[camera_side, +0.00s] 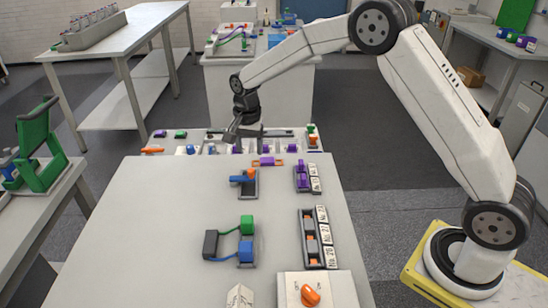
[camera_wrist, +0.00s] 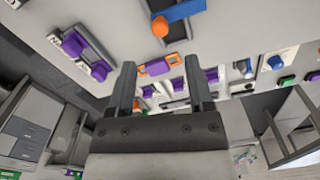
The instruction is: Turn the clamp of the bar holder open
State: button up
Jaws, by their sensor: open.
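A small dark holder (camera_side: 250,190) with a blue bar-shaped part (camera_side: 242,179) across it sits on the grey table, with a little orange at its top. In the wrist view the blue part (camera_wrist: 184,11) shows at the top edge beside an orange knob (camera_wrist: 160,27). I cannot tell for sure which of these is the clamp. My gripper (camera_side: 245,138) is above the table's far edge, beyond this holder and apart from it. In the wrist view its two fingers (camera_wrist: 160,68) are spread, with nothing held between them.
A purple-and-orange piece (camera_side: 267,162) lies near the far edge. A dark block wired to green and blue blocks (camera_side: 246,224) stands nearer. The table's left side is clear.

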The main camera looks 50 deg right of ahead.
aim_at(251, 170)
jog(key=shift+f, duration=3.9)
grip_shut()
